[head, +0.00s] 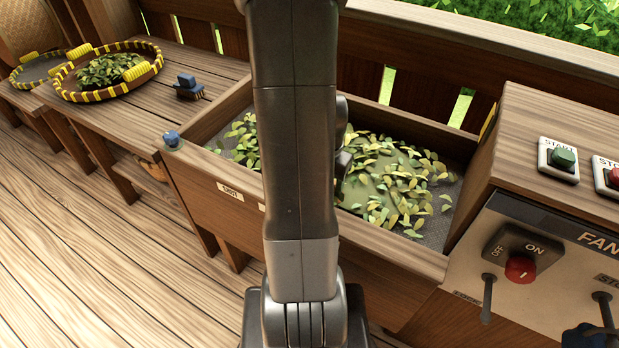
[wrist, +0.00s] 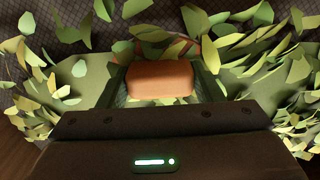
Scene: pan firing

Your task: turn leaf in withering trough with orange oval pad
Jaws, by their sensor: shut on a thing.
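The withering trough (head: 395,247) is a wooden box with a dark mesh floor, in the middle of the head view. Loose green and yellow leaves (head: 405,188) lie spread in it. My gripper (wrist: 160,88) is down in the trough, shut on the orange-brown block-like grip (wrist: 160,79) of a pad. Broad flat green parts (wrist: 66,78) show on both sides of the gripper in the wrist view and seem to belong to this pad. Leaves lie around and partly over it. My arm hides the middle of the trough and most of the gripper in the head view.
A round yellow-and-brown rimmed tray (head: 146,86) with leaves stands on the left bench, with another tray (head: 38,70) behind it. A small blue object (head: 187,86) sits nearby. A blue knob (head: 171,139) is on the trough's corner. The fan control box (head: 545,225) borders the right.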

